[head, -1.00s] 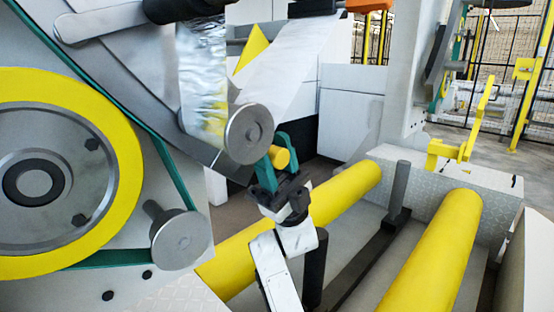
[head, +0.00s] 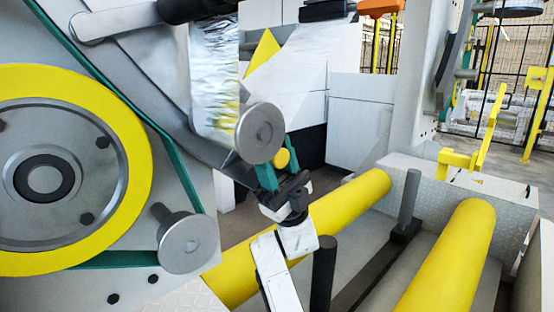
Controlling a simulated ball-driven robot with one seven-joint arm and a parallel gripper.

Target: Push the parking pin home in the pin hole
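A short yellow cylinder (head: 282,158), which looks like the parking pin, sits between the green fingers of my gripper (head: 279,162) in the head view. The fingers lie on either side of it and appear closed on it. The gripper is just below and right of a grey round roller end (head: 262,134), close to the machine's side. The far end of the pin is hidden, and the pin hole cannot be seen. I cannot tell how deep the pin sits.
A big yellow-rimmed wheel (head: 132,185) with a green belt and a grey roller (head: 187,243) are at left. Shiny film (head: 214,80) hangs above the gripper. Two yellow rollers (head: 346,207) (head: 450,262) and a dark upright post (head: 410,200) stand at right.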

